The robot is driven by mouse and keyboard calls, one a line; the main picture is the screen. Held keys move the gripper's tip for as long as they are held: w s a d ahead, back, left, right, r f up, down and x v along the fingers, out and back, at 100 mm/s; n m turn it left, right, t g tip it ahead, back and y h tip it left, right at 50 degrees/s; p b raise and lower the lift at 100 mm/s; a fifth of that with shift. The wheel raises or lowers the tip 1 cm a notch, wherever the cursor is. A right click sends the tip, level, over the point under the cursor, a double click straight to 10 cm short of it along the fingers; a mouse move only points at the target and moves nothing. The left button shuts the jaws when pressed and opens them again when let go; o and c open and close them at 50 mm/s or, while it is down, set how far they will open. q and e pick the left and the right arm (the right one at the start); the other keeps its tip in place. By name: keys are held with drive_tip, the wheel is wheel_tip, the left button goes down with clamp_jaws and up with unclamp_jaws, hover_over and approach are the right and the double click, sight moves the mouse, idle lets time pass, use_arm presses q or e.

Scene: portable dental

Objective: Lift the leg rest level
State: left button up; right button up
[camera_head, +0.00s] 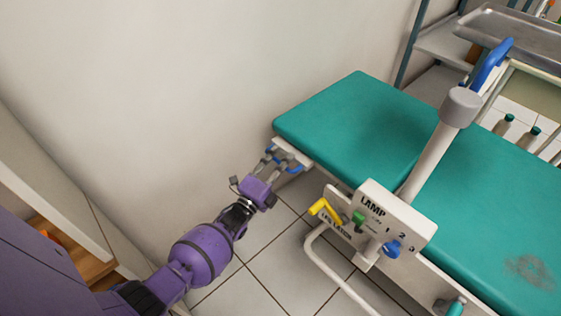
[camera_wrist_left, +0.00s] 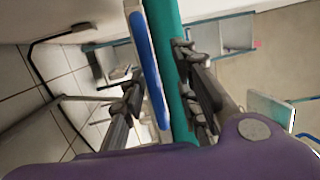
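The leg rest (camera_head: 345,120) is the teal padded end section of the couch, at the wall side in the head view; its slope is hard to judge. A blue handle bar (camera_head: 294,169) runs under its end edge, partly hidden by my gripper. My left gripper (camera_head: 277,157) is at that edge. In the left wrist view, the blue bar (camera_wrist_left: 150,70) and teal pad edge (camera_wrist_left: 167,40) lie between the spread fingers of my left gripper (camera_wrist_left: 160,95). Firm contact cannot be made out. A yellow lever (camera_head: 322,210) sits above the "LEG LATCH" label. My right gripper is out of view.
A white control panel (camera_head: 380,222) labelled LAMP, with green and blue knobs, stands beside the couch under a grey-capped post (camera_head: 460,107). A bent white rail (camera_head: 325,262) is below it. A metal tray (camera_head: 515,40) is at upper right. Tiled floor (camera_head: 265,270) is open near my arm.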

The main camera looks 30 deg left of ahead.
use_arm(q)
drive_tip(key=shift+f, duration=0.1)
drive_tip(key=v, duration=1.2)
